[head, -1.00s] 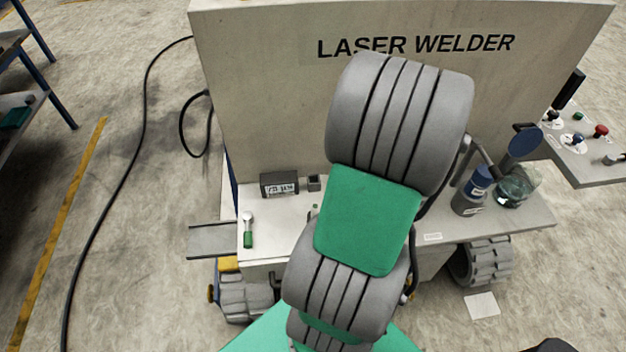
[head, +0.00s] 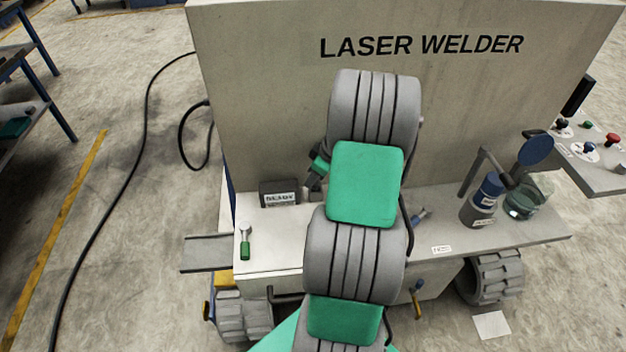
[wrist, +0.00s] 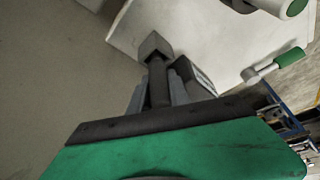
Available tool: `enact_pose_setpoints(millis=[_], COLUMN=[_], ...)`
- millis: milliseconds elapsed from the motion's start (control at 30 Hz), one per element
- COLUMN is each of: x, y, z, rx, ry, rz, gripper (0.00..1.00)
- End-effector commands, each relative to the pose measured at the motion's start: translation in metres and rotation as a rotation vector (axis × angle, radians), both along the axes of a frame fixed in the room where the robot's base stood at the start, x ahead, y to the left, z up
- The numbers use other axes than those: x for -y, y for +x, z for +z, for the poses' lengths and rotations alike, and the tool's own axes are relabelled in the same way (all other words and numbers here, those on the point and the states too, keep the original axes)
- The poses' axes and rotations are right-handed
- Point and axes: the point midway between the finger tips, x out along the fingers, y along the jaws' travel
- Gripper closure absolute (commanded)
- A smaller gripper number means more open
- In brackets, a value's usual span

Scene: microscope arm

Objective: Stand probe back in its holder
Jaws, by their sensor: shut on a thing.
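My gripper (wrist: 158,98) is shut on a dark rod, the probe (wrist: 158,78), whose shaft runs out between the two grey fingers. The far end of the probe meets a small grey block (wrist: 155,46), which looks like the holder. I cannot tell whether the probe is seated in it or only in line with it. In the head view my gripper (head: 314,181) is low over the bench, just right of the display box (head: 280,194), and largely hides the probe and holder. The display reads READY.
The laser welder's wall (head: 260,90) rises close behind. A blue-capped bottle (head: 481,201) and a glass jar (head: 522,201) stand on the right.

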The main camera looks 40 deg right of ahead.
Motion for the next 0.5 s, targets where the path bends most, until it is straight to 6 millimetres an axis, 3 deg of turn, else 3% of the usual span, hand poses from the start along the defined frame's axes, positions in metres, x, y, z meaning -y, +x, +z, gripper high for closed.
enact_pose_setpoints(millis=[200,233,500], x=[-0.0002,-0.0001,-0.0002], y=[-0.0002,-0.0002,-0.0003], z=[-0.0032,-0.0030,-0.0017], rx=[0.000,0.000,0.000], ry=[0.000,0.000,0.001], rz=[0.000,0.000,0.000], gripper=[1.00,0.76,0.55])
